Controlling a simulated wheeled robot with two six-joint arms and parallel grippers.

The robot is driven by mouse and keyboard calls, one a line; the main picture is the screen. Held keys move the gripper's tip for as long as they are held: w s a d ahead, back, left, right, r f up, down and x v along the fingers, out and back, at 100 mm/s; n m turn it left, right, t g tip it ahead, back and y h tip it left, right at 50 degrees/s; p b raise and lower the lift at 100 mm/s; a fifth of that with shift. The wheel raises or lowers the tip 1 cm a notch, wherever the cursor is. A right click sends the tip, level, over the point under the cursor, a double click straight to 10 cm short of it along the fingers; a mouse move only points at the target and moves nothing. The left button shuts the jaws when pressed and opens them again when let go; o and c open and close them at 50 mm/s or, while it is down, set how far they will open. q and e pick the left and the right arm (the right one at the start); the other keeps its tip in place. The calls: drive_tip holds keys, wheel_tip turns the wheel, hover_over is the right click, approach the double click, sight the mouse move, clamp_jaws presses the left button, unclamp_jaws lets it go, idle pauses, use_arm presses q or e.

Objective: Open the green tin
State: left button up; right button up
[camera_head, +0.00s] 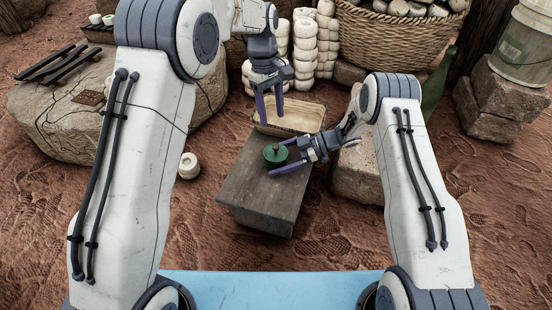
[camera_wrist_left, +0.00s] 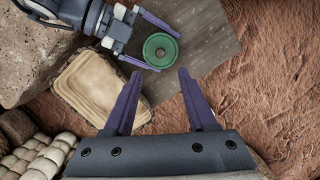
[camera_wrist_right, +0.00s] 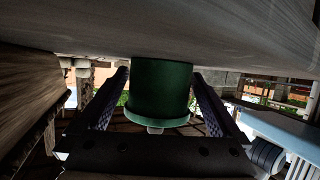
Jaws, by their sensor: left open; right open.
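The green tin (camera_head: 275,156) stands upright with its lid on, on a grey wooden block (camera_head: 252,192). My right gripper (camera_head: 282,156) is low over the block, its open fingers on either side of the tin. In the right wrist view, which is upside down, the tin (camera_wrist_right: 160,88) shows between the fingers with gaps, its rimmed lid and pale knob towards the bottom. My left gripper (camera_head: 268,108) is open and empty, pointing down above and behind the tin. In the left wrist view the round lid (camera_wrist_left: 161,50) lies just beyond my left fingertips (camera_wrist_left: 160,73).
A shallow tan tray (camera_head: 292,118) lies behind the block. A large rock (camera_head: 60,120) is at the left and a stone block (camera_head: 357,178) at the right. White stacked pots (camera_head: 304,50) and a wicker basket (camera_head: 390,40) stand at the back.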

sight(276, 146)
drive_tip(key=shift+a+f, duration=0.1)
clamp_jaws()
use_arm(q)
drive_tip(key=f+m, duration=0.1)
drive_tip(key=f, duration=0.2)
drive_tip(key=s+f+m+t, duration=0.1)
drive_tip(key=f+m, duration=0.1)
drive_tip(key=f, duration=0.2)
drive_tip(key=d+f+m+y, duration=0.1)
drive_tip(key=f, duration=0.2)
drive_tip(key=shift+s+d+f, duration=0.1)
drive_tip(key=shift+s+f, duration=0.1)
idle(0.5)
clamp_jaws()
drive_tip(key=shift+r, duration=0.3)
idle(0.7)
